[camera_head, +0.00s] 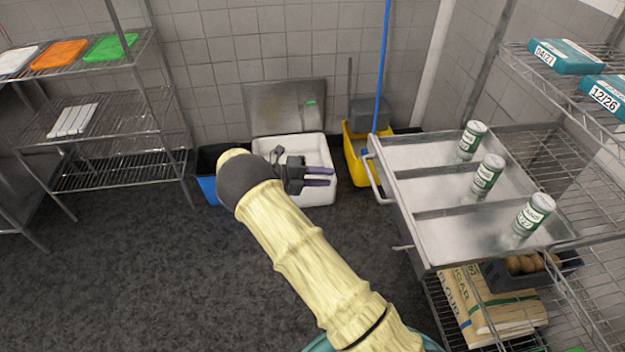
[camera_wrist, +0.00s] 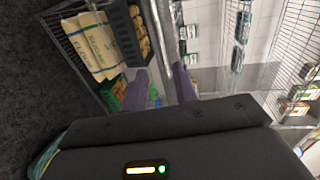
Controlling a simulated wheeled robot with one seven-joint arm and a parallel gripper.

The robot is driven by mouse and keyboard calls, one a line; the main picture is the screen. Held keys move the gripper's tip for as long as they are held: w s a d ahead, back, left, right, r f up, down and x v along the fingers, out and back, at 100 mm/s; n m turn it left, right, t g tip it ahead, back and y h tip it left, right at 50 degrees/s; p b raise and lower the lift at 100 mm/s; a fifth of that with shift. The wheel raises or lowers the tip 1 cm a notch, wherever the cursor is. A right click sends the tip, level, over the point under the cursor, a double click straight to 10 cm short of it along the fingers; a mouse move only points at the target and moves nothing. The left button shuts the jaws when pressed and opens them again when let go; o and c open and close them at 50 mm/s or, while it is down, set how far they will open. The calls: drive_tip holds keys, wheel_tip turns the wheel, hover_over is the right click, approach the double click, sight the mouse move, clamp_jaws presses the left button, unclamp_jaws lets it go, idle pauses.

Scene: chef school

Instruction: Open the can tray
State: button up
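The can tray (camera_head: 420,155) is a metal tray with dividers in the rack at the right of the head view. Three white-and-green cans stand on it, a rear can (camera_head: 471,141), a middle can (camera_head: 487,175) and a front can (camera_head: 531,215). Its pale handle (camera_head: 376,180) is on the left side, facing my gripper. My gripper (camera_head: 333,177) is left of the handle, apart from it, with its purple fingers pointing right. In the wrist view the fingers (camera_wrist: 160,82) stand apart with nothing held between them. How far out the tray sits is hard to tell.
A white bin (camera_head: 320,190), a yellow mop bucket (camera_head: 357,160) and a blue mop pole (camera_head: 383,60) stand behind. Paper sacks (camera_head: 465,305) and a dark crate (camera_head: 565,262) lie below the tray. A wire shelf (camera_head: 100,115) stands left. The floor at left is clear.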

drive_tip(key=shift+v, duration=1.5)
drive_tip(key=shift+s+d, duration=0.15)
drive_tip(key=s+d+r+m+g+y, duration=0.25)
drive_tip(key=s+d+m+y, duration=0.55)
drive_tip(key=m, duration=0.4)
drive_tip(key=s+d+r+m+t+y, duration=0.1)
drive_tip(key=s+r+m+t+y, duration=0.1)
drive_tip(key=s+m, duration=0.6)
drive_tip(key=s+d+r+m+t+y, duration=0.1)
drive_tip(key=s+r+m+y, duration=0.3)
drive_tip(key=s+m, duration=0.5)
drive_tip(key=m+t+y, duration=0.1)
drive_tip(key=m, duration=0.6)
drive_tip(key=shift+m+y, duration=0.4)
drive_tip(key=shift+s, duration=0.1)
